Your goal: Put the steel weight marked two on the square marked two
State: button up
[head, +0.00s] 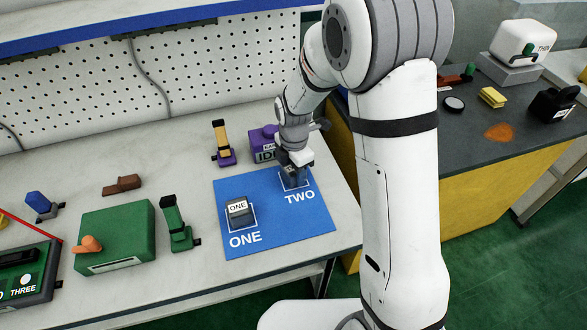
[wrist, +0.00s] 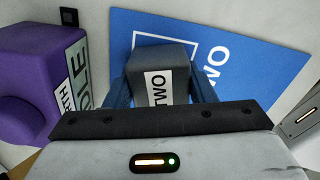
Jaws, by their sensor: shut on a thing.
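The steel weight marked two (wrist: 162,62) is a dark grey block with a white label, seen between my fingers in the wrist view. My gripper (head: 294,174) is shut on it, at the square marked two (head: 284,183) on the blue mat (head: 278,240). In the head view my gripper hides most of this weight, and I cannot tell whether it touches the mat. The weight marked one (head: 239,211) stands on the square marked one (head: 254,223).
A purple block (head: 263,146) stands close behind my gripper and shows at the left in the wrist view (wrist: 50,80). A green box (head: 115,237), a green clamp (head: 177,225) and a yellow-purple clamp (head: 222,143) stand left of my gripper. The bench's right edge is near.

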jog(key=o, duration=1.2)
jog(key=shift+o, duration=0.2)
jog(key=shift+r, duration=3.85)
